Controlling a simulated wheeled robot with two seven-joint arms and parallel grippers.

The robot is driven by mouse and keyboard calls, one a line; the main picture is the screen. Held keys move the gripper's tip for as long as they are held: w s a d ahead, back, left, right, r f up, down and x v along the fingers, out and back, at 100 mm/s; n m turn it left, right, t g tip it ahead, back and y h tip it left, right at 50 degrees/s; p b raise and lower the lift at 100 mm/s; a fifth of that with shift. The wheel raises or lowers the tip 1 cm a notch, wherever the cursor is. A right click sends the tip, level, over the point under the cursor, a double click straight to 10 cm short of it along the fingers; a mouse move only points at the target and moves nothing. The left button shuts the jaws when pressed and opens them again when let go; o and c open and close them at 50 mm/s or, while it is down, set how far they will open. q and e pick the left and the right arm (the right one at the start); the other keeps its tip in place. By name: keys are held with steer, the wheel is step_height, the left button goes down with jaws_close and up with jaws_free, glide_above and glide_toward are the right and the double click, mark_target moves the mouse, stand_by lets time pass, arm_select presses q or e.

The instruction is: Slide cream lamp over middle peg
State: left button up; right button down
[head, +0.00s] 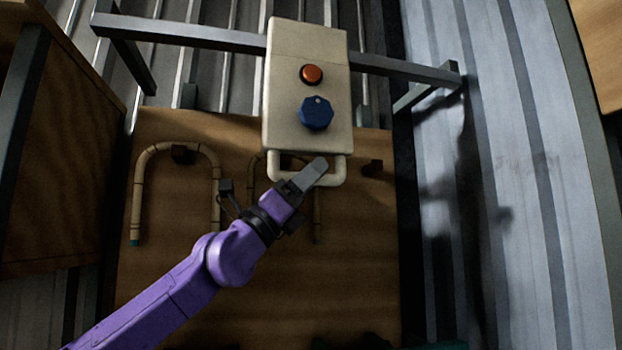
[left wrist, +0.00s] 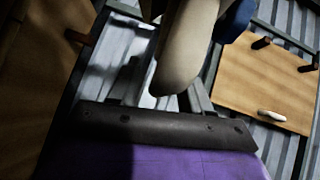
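The cream lamp (head: 283,85) is a box with an orange button (head: 312,75), a blue knob (head: 316,113) and a loop handle (head: 338,177) at its lower end. It appears in front of the grey rail and overlaps the board's top edge. My left gripper (head: 318,168) is at the handle, and its grey finger crosses in front of the bar. Only one finger is clear, so its grip is uncertain. In the left wrist view the cream handle (left wrist: 182,58) is large and close. The middle peg (head: 288,161) is partly hidden behind the handle. My right gripper is out of view.
A grey rail (head: 190,34) runs behind the lamp. The wooden board (head: 250,290) carries a left peg (head: 181,153), a right peg (head: 372,168) and a bent rattan rod (head: 143,185). Another rod is partly hidden. A wooden cabinet (head: 60,150) stands at left.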

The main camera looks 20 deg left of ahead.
arm_select(q)
steer(key=shift+f+b, duration=0.3)
steer(key=b+v, duration=0.5)
steer(key=v, duration=0.5)
steer(key=shift+a, duration=0.15)
